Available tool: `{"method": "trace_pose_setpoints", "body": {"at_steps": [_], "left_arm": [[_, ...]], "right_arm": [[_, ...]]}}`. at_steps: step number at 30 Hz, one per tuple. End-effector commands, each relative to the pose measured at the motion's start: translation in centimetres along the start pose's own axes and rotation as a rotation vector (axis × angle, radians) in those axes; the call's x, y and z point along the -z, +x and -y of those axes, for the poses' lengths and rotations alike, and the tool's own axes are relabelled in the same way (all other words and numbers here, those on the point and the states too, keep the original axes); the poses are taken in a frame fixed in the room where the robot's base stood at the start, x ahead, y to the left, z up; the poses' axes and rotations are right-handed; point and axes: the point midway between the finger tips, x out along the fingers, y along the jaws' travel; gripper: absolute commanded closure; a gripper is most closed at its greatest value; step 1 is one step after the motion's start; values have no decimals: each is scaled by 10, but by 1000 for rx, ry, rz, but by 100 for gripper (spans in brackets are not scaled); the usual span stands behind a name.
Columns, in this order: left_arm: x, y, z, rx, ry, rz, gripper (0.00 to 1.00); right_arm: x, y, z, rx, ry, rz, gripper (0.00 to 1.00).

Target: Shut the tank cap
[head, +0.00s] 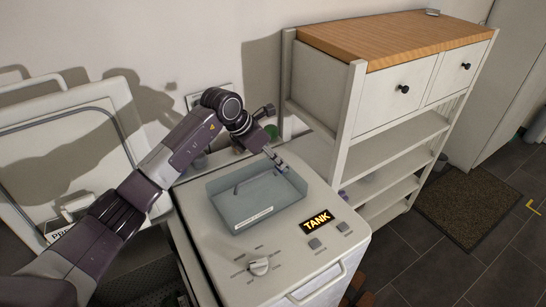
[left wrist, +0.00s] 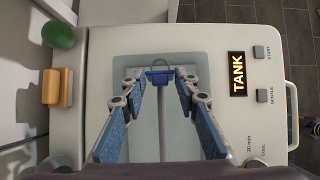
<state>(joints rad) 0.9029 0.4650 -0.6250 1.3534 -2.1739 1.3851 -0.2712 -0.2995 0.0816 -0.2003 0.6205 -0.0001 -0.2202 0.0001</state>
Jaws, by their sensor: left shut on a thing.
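The TANK machine (head: 225,262) is a white toploader with a lit TANK sign (head: 316,221). In the left wrist view the cap (left wrist: 190,62) is a pale teal panel. My left gripper (head: 279,163) is low over the cap's back right part. My right gripper is out of view.
A second machine with a raised white lid (head: 62,140) stands at left. A white shelf unit with a wooden top (head: 395,38) stands close on the right. A green ball-shaped thing (left wrist: 58,34) and an orange block (left wrist: 58,87) are by the machine's back edge.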

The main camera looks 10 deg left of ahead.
Motion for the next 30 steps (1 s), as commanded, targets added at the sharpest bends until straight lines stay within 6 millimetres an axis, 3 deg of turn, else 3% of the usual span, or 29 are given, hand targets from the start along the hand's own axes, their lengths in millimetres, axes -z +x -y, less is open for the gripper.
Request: {"method": "trace_pose_setpoints", "body": {"at_steps": [8, 9, 10, 20, 23, 30], "left_arm": [[-1, 0, 1, 2, 1, 1, 96], [-1, 0, 1, 2, 1, 1, 68], [-1, 0, 1, 2, 1, 2, 67], [0, -4, 0, 0, 1, 2, 67], [-1, -15, -1, -1, 3, 3, 67], [-1, -66, -1, -3, 4, 3, 67]], "right_arm": [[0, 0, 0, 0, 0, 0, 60], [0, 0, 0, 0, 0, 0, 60], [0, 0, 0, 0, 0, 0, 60], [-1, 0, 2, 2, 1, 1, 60], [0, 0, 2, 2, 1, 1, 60], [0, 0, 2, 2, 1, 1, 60]]}}
